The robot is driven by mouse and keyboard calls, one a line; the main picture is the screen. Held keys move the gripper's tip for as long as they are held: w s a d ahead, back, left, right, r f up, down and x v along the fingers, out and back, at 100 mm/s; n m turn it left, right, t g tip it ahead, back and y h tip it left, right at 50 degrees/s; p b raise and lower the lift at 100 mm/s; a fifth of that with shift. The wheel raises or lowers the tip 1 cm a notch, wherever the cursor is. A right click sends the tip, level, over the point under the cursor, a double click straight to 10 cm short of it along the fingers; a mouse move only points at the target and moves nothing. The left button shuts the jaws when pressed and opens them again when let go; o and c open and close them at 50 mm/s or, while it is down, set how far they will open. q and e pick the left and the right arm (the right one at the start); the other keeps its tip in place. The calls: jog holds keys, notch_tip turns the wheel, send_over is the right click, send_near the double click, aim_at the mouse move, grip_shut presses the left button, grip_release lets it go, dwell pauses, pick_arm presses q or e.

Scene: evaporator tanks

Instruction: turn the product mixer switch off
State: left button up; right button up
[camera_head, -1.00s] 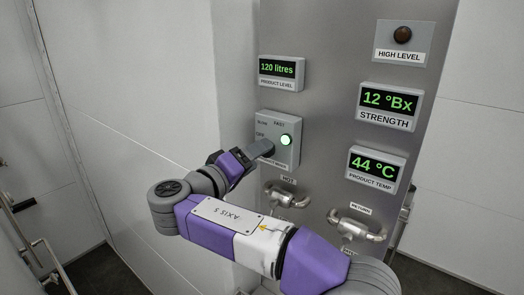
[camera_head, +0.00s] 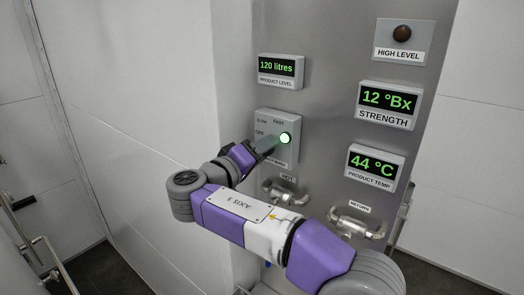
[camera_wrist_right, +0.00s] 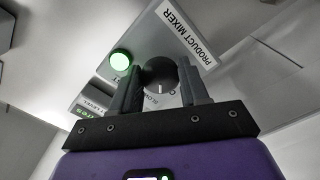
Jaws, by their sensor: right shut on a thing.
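The product mixer switch box (camera_head: 291,155) is on the steel panel, with SLOW, FAST and OFF marks and a lit green lamp (camera_head: 284,138). My right gripper (camera_head: 266,146) is at the box just left of the lamp, hiding the knob in the head view. In the right wrist view, the round dark knob (camera_wrist_right: 161,73) is between the two fingers of the gripper (camera_wrist_right: 159,82), which is shut on it. A white pointer line shows on the knob. The PRODUCT MIXER label (camera_wrist_right: 187,35) and green lamp (camera_wrist_right: 121,60) also show there. My left gripper is not in view.
The product level display (camera_head: 280,70) is above the box. Strength (camera_head: 388,105) and product temperature (camera_head: 375,168) displays are to the right. Metal pipe fittings labelled HOT (camera_head: 286,194) and RETURN (camera_head: 357,221) protrude below. A white wall (camera_head: 140,90) is at the left.

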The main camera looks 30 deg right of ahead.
jog(key=shift+r+n+p, duration=0.1)
jog(key=shift+n+p, duration=2.85)
jog(key=shift+n, duration=1.55)
jog(key=o, duration=1)
jog(key=shift+o, duration=0.2)
jog(key=shift+a, duration=0.1)
